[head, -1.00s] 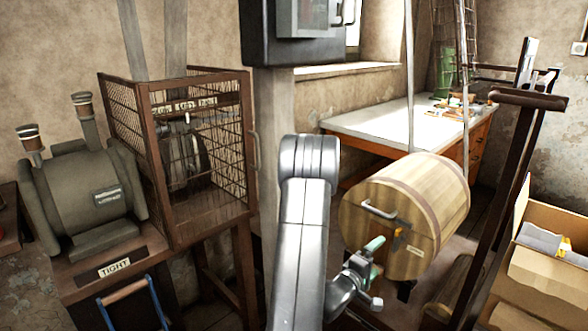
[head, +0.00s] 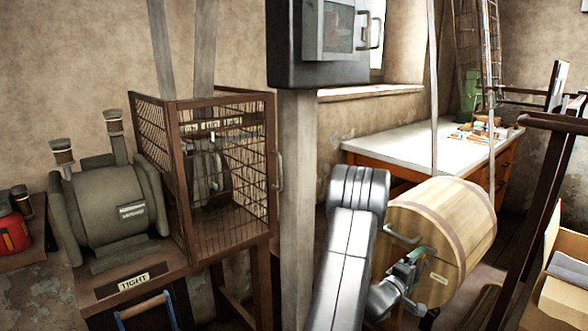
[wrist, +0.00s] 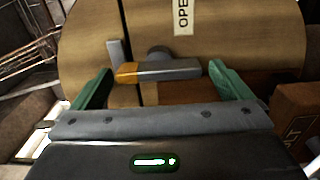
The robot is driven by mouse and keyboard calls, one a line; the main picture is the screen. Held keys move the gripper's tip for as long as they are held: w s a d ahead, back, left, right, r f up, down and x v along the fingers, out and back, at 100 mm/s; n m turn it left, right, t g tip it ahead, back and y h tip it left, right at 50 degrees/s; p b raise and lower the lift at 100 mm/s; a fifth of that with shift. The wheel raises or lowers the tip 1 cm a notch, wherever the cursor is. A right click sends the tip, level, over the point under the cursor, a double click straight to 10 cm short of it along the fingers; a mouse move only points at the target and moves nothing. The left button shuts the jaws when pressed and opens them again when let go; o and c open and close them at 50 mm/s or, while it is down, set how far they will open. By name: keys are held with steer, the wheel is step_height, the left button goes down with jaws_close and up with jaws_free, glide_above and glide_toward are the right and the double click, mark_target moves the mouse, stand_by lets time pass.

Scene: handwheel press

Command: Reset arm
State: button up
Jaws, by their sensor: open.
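My gripper (wrist: 160,85) is open in the wrist view, its two green fingers spread apart. Between and just beyond them is a small handle (wrist: 180,70) with a grey bar and an orange end, mounted on a wooden drum. I cannot tell whether the fingers touch it. The wooden drum (head: 455,218) has darker bands, a metal pull handle and a small label; in the wrist view a label reading "OPE…" (wrist: 183,16) is cut off at the top. In the head view my gripper (head: 411,262) is small, in front of the drum's near face, and its fingertips are hard to make out.
A mesh cage (head: 233,180) and a grey motor (head: 108,205) with a "TIGHT" plate (head: 135,284) stand at left. A grey cabinet (head: 300,45) hangs above. A white-topped table (head: 385,140) is behind the drum. A cardboard box (head: 563,290) and dark frame (head: 530,190) stand at right.

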steer(key=v, duration=1.4)
steer(key=w+d+m+b, duration=0.2)
steer(key=w+d+m, duration=0.1)
steer(key=m, duration=0.2)
steer(key=w+d+m+b, duration=0.2)
steer(key=d+m, duration=0.2)
steer(key=m, duration=0.2)
steer(key=w+d+m+b, duration=0.2)
steer(key=w+d+m, duration=0.1)
steer(key=d+m, duration=0.1)
steer(key=shift+w+r+m, duration=0.2)
steer(key=shift+w+m, duration=0.15)
steer(key=shift+m, duration=1.05)
steer(key=shift+s+r, duration=0.1)
steer(key=shift+r, duration=0.1)
